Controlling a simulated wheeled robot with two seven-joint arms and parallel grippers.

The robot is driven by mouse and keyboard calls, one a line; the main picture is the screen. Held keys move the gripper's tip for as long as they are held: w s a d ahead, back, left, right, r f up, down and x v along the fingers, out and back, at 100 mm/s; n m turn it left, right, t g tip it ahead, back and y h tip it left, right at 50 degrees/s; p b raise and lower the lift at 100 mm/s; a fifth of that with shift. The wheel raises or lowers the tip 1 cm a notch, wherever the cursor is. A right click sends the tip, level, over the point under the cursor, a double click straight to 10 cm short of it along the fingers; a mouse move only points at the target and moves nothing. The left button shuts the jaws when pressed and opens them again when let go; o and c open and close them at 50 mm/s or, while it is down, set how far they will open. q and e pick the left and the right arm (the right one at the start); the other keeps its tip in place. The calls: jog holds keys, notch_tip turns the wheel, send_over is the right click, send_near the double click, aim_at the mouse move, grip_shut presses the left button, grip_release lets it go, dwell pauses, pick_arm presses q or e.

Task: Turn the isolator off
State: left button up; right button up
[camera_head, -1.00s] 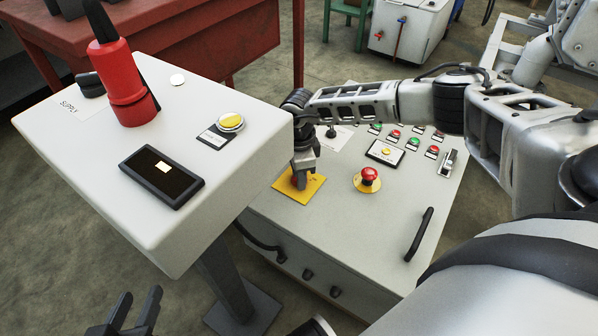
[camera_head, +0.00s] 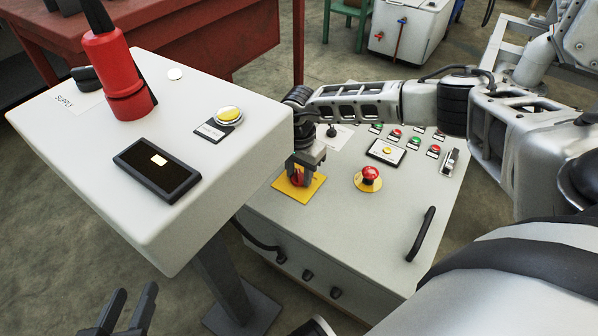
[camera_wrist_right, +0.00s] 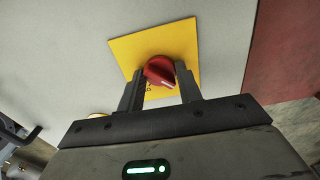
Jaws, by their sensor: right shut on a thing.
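The isolator is a red rotary knob (camera_wrist_right: 160,71) on a square yellow plate (camera_wrist_right: 185,40), set on the top of the grey cabinet. In the head view the yellow plate (camera_head: 312,190) shows, with the knob (camera_head: 298,178) mostly hidden by the gripper. My right gripper (camera_wrist_right: 160,82) is shut on the red knob, one finger on each side of it; it also shows in the head view (camera_head: 302,172). The knob's pale mark points to the lower right in the wrist view. My left gripper (camera_head: 128,312) is empty at the bottom left, its two fingers apart.
The supply box (camera_head: 100,170) on a post stands left of the cabinet, with a red plug (camera_head: 126,88). A red emergency button (camera_head: 369,178) sits right of the yellow plate. Small buttons and a black handle (camera_head: 421,235) are also on the cabinet (camera_head: 340,235).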

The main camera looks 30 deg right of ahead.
aim_at(299, 175)
dwell(0.6)
pick_arm(q)
jog(key=shift+f, duration=0.1)
pick_arm(e)
jog(key=o, duration=1)
jog(key=shift+r, duration=0.55)
pick_arm(q)
jog(key=f+g+p, duration=0.1)
jog(key=p, duration=0.1)
jog(key=a+f+g+y+p, duration=0.1)
jog(key=f+p, duration=0.1)
jog(key=shift+a+f, duration=0.1)
jog(key=shift+f, duration=0.05)
pick_arm(e)
notch_tip(299, 175, up, 15)
